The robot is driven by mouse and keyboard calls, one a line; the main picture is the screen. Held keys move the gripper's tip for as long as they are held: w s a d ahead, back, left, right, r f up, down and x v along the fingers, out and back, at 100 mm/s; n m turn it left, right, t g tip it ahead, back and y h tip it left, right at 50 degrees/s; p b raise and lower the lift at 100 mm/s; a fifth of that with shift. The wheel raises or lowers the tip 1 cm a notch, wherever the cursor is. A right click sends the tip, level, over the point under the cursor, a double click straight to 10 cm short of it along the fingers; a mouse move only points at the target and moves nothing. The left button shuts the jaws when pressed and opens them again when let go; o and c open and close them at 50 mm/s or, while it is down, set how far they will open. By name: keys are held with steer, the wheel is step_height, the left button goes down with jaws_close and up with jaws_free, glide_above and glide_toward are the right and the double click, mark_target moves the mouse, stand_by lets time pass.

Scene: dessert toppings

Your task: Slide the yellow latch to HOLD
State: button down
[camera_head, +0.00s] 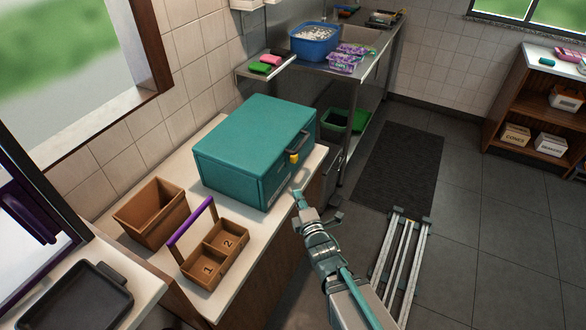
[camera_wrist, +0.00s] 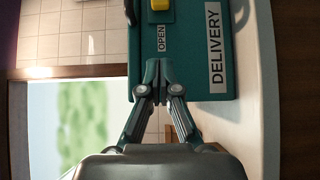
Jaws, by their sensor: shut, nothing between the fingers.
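The yellow latch (camera_head: 294,158) is on the front face of the teal delivery box (camera_head: 245,139), below a dark handle. In the wrist view the latch (camera_wrist: 160,5) is cut off by the top edge, beside an OPEN label (camera_wrist: 161,39); a DELIVERY label (camera_wrist: 215,46) is to the right. No HOLD label is readable in either view. My gripper (camera_head: 298,196) is in front of the box, lower than the latch. In the wrist view its fingertips (camera_wrist: 159,68) are together, empty, below the OPEN label in the picture and apart from the latch.
The box stands on a pale counter (camera_head: 158,253). A brown bin (camera_head: 151,213) and a two-compartment wooden caddy (camera_head: 212,252) with a purple handle stand left of it. A steel table (camera_head: 364,74) with a blue tub (camera_head: 314,43) is behind.

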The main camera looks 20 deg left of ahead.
mark_target(291, 160)
steer(key=shift+w+a+f+b, duration=0.1)
steer(key=shift+a+f+b, duration=0.1)
steer(key=shift+b, duration=0.5)
steer(key=b+x, duration=0.2)
steer(key=b, duration=0.6)
steer(key=shift+f, duration=0.15)
steer(key=shift+b, duration=0.65)
steer(key=x, duration=0.2)
steer(key=p+x, duration=0.1)
steer(key=x, duration=0.2)
steer(key=r+p+x, duration=0.1)
steer(key=x, duration=0.2)
steer(key=shift+w+a, duration=0.1)
steer(key=shift+w, duration=0.1)
steer(key=shift+w+d+p, duration=0.2)
steer(key=shift+w+p, duration=0.25)
steer(key=shift+w, duration=0.05)
steer(key=shift+w+d+p, duration=0.2)
steer(key=shift+w+p, duration=0.25)
steer(key=shift+w, duration=0.05)
steer(key=shift+w+d+f+p, duration=0.2)
steer(key=shift+w+p, duration=0.1)
steer(key=shift+w, duration=0.35)
